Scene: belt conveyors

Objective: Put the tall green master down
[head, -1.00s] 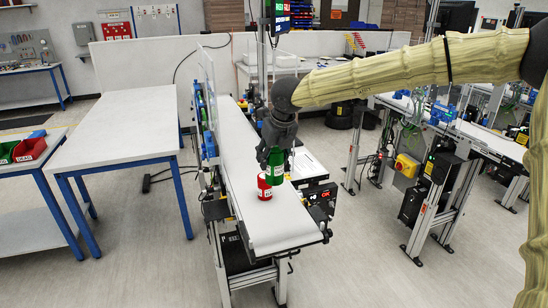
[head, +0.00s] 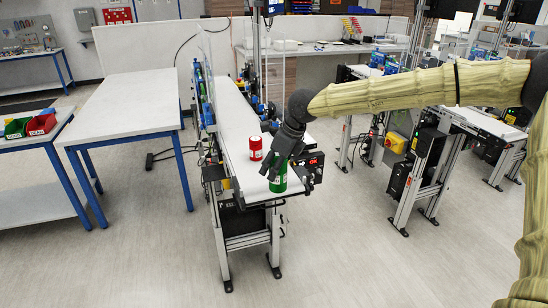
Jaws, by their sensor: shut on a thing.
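The tall green master (head: 278,177) is a green cylinder with a pale label, held by my gripper (head: 280,165). My gripper is shut on its upper part, and the fingers hide the top. The cylinder shows at the near end of the white conveyor belt (head: 240,130), toward its right edge. I cannot tell whether its base touches the belt or hangs just off the end. A shorter red cylinder (head: 255,148) with a white label stands upright on the belt, a little behind and left of the green one, apart from it.
A long white table (head: 125,105) with blue legs stands left of the conveyor. A side bench holds a green bin (head: 16,128) and a red bin (head: 41,125). Another conveyor (head: 480,120) stands at the right. The floor in front is clear.

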